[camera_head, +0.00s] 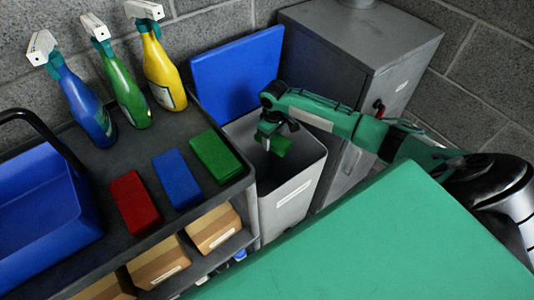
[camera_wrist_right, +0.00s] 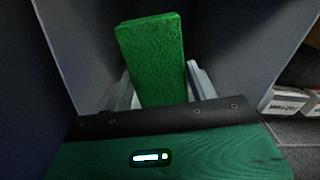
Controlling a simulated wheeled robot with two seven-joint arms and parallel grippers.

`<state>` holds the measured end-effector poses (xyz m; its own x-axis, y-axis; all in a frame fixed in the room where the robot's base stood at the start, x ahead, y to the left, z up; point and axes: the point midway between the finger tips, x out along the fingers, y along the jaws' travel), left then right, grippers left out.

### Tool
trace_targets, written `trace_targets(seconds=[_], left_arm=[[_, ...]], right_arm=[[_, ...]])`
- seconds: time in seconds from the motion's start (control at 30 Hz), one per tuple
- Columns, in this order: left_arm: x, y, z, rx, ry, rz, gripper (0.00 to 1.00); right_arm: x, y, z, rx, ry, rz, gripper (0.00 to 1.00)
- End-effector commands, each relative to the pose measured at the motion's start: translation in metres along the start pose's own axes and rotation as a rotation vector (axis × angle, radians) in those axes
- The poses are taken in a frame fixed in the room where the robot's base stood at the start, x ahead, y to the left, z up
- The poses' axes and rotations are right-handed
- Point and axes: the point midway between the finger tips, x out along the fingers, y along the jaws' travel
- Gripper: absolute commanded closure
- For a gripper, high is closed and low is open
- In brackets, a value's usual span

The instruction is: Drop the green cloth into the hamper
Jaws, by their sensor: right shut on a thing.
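The hamper (camera_head: 291,204) is a grey bin with an open top and a raised blue lid, standing between the cart and the cabinet. My right gripper (camera_head: 270,134) points down at the hamper's mouth and is shut on a green cloth (camera_head: 281,145). In the right wrist view the green cloth (camera_wrist_right: 151,55) sticks out as a flat block between the fingers (camera_wrist_right: 165,88), with the hamper's grey walls (camera_wrist_right: 235,40) around it. Another green pad (camera_head: 214,157) lies on the cart top. My left gripper is out of view.
The dark cart (camera_head: 150,158) holds a red pad (camera_head: 134,203), a blue pad (camera_head: 177,179), several spray bottles (camera_head: 122,85) and a blue tub (camera_head: 38,218). Brown boxes (camera_head: 213,228) sit on its lower shelf. A grey cabinet (camera_head: 350,50) stands close behind the hamper's right side.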

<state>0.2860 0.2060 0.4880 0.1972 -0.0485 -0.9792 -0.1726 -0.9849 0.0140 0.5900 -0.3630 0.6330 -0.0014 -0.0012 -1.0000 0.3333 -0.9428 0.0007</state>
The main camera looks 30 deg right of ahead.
Motion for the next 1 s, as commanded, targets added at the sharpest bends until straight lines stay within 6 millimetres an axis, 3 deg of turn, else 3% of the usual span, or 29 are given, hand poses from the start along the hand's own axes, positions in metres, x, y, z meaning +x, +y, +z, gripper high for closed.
trace_targets(seconds=[0.37, 0.4, 0.53, 0.83, 1.0], left_arm=[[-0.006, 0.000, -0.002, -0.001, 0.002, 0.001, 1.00], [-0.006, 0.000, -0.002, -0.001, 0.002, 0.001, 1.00], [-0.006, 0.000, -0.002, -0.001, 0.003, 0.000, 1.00], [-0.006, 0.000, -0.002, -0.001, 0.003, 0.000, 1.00], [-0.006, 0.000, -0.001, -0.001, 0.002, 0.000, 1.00]], right_arm=[[0.001, 0.000, 0.000, 0.000, 0.000, 0.000, 0.63], [0.001, 0.000, 0.000, 0.000, 0.000, 0.000, 0.40], [0.001, 0.000, 0.000, 0.000, 0.000, 0.000, 0.16], [0.000, 0.000, 0.000, 0.000, 0.000, 0.000, 0.16], [-0.019, 0.001, -0.001, 0.000, 0.002, 0.001, 0.16]])
